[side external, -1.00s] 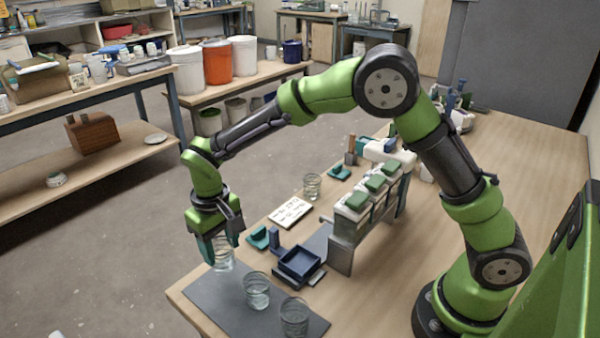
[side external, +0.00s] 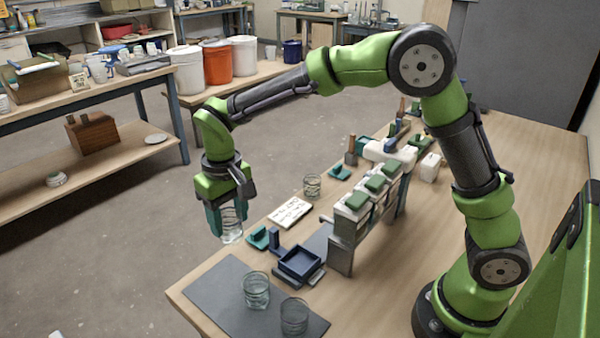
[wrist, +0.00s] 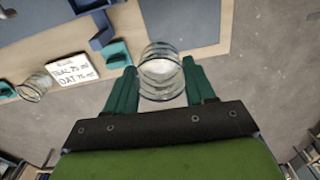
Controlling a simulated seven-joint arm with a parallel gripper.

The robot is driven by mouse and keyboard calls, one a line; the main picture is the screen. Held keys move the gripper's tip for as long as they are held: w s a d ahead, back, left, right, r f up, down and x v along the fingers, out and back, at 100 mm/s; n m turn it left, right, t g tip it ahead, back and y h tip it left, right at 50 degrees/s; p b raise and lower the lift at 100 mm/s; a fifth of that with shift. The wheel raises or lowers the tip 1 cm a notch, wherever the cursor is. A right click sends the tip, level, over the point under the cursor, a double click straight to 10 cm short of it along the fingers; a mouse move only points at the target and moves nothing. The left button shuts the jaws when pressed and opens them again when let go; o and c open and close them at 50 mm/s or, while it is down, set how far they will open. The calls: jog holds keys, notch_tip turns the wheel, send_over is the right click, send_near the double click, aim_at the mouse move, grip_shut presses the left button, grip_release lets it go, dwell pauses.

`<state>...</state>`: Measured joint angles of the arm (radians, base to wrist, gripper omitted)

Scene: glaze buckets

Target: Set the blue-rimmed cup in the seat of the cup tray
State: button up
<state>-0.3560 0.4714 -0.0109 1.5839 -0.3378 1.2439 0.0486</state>
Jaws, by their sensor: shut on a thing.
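My gripper (side external: 229,212) is shut on a clear glass cup (side external: 231,230) and holds it upright above the table's far-left edge. In the wrist view the held cup (wrist: 160,72) sits between the teal fingers; its rim colour is too faint to name surely. A dark blue square tray (side external: 300,264), which looks like the cup tray, stands on the table to the right of and below my gripper in the picture. Its recess looks empty. Two more clear cups stand on the dark grey mat (side external: 215,290): one (side external: 256,291) and another (side external: 294,317).
Another clear cup (side external: 312,187) stands behind a written card (side external: 290,212). A teal block (side external: 258,238) and a blue upright piece (side external: 275,238) stand close beside the tray. A raised rack with green-lidded containers (side external: 356,201) stands to its right. The mat's left part is clear.

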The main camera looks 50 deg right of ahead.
jog(key=s+d+f, duration=0.1)
jog(key=s+d, duration=0.8)
jog(key=s, duration=0.1)
jog(key=shift+n, duration=0.3)
jog(key=shift+f, duration=3.55)
jog(key=shift+f, duration=0.3)
jog(key=o, duration=0.9)
jog(key=shift+r, duration=0.1)
notch_tip(320, 180, up, 7)
jog(key=shift+f, duration=0.1)
